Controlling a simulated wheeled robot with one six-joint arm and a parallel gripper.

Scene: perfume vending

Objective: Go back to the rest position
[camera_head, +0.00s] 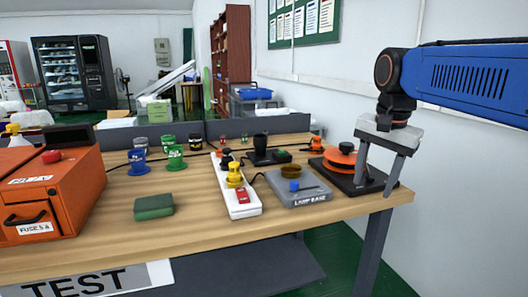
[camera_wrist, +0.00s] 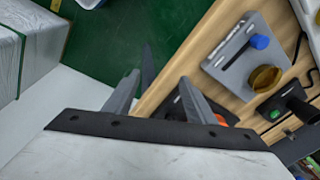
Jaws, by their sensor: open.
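My gripper (camera_head: 373,188) is at the right end of the table, hanging from the blue arm with its fingers pointing down. Its two grey fingers are apart with nothing between them. In the head view it overlaps an orange round part on a black base (camera_head: 340,160); I cannot tell the exact gap between them. In the wrist view the fingers (camera_wrist: 163,75) are spread near the table edge, and a bit of orange shows behind the right finger.
The wooden table (camera_head: 110,230) holds a grey lamp base (camera_head: 298,190), a white power strip (camera_head: 242,205), a green block (camera_head: 154,206), several coloured plugs and an orange fuse box (camera_head: 50,195). A white wall stands close on the right. Green floor shows beyond the table edge.

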